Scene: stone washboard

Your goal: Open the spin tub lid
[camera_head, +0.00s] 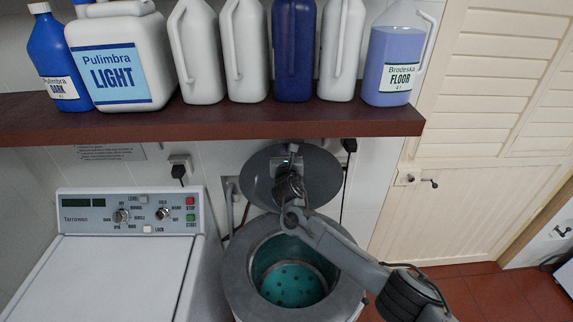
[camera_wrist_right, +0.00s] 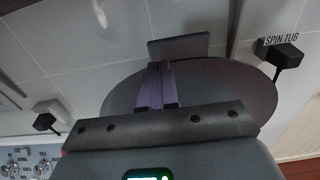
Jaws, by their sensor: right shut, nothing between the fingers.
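The spin tub (camera_head: 237,280) stands right of the washing machine, and its round mouth is open, showing a teal inside with dark holes. Its dark grey round lid (camera_head: 322,178) is raised and stands tilted up behind the mouth. My right gripper (camera_head: 289,163) is in front of the lid, shut and empty, with its arm reaching over the tub from the lower right. In the right wrist view the shut fingers (camera_wrist_right: 155,86) overlap the lid (camera_wrist_right: 238,88); whether they touch it I cannot tell. My left gripper is not in view.
A dark red shelf (camera_head: 210,122) with several bottles overhangs the lid from above. The washing machine (camera_head: 120,275) stands on the left. A black plug (camera_wrist_right: 287,56) under a "SPIN TUB" label is on the tiled wall. A louvred door (camera_head: 490,130) and open floor are at right.

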